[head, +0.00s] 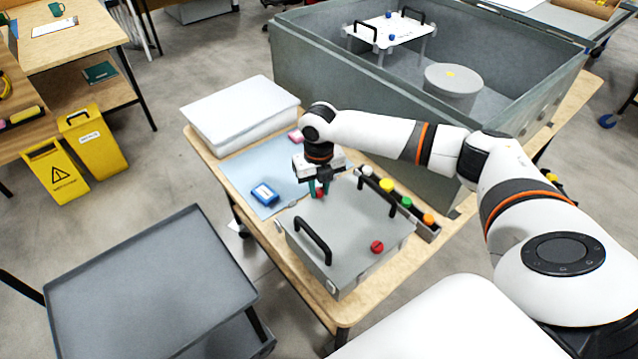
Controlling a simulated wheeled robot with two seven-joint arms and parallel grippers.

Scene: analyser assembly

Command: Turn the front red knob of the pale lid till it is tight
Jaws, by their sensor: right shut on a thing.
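The pale lid (340,235) lies on a box on the wooden table and carries two black handles. One red knob (377,247) stands free on the lid's near right part. A second red knob (320,194) is at the lid's far left part, largely covered by my right gripper. How tight either knob is cannot be seen. My left gripper is out of view.
A tray of coloured knobs (437,229) lies right of the lid. A blue mat (238,170) with a blue device (265,194) is to the left, with a white stack (243,105) behind. A large grey open casing (300,55) fills the back. A dark cart (150,290) stands front left.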

